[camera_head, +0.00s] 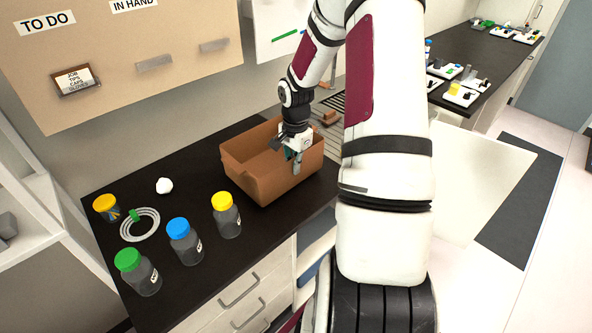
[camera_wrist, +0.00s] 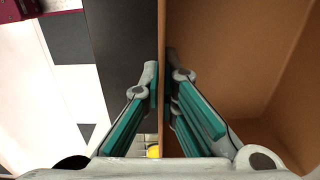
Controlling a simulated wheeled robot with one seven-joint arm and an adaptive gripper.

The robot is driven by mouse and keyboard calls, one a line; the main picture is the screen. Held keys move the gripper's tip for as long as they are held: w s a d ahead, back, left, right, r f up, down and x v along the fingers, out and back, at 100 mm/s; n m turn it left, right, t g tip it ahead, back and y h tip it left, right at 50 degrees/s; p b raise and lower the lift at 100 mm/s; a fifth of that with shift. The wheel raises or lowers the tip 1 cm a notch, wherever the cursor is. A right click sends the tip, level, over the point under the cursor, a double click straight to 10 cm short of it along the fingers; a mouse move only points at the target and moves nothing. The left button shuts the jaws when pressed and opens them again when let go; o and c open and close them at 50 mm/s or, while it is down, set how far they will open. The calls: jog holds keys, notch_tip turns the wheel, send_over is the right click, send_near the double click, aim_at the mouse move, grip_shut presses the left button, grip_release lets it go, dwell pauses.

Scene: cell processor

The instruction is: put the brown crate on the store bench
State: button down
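The brown crate (camera_head: 259,178) is an open-topped box on the dark bench (camera_head: 205,262), right of the jars. It looks empty where I can see inside; my arm hides part of its right side. My gripper (camera_head: 295,158) points down at its near right wall. In the wrist view, the fingers (camera_wrist: 164,95) straddle the crate wall (camera_wrist: 162,40), one outside and one inside. They are close together and look closed on the wall. I cannot tell for sure which bench is the store bench.
Jars with green (camera_head: 138,272), blue (camera_head: 185,241) and yellow (camera_head: 227,215) lids stand left of the crate. A coiled tube (camera_head: 140,225), a small yellow-lidded pot (camera_head: 107,208) and a white lump (camera_head: 164,186) lie behind them. Another dark bench (camera_head: 478,50) at the back right holds several white trays.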

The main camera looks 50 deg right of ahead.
jog(key=shift+f, duration=1.15)
jog(key=c, duration=1.8)
grip_release()
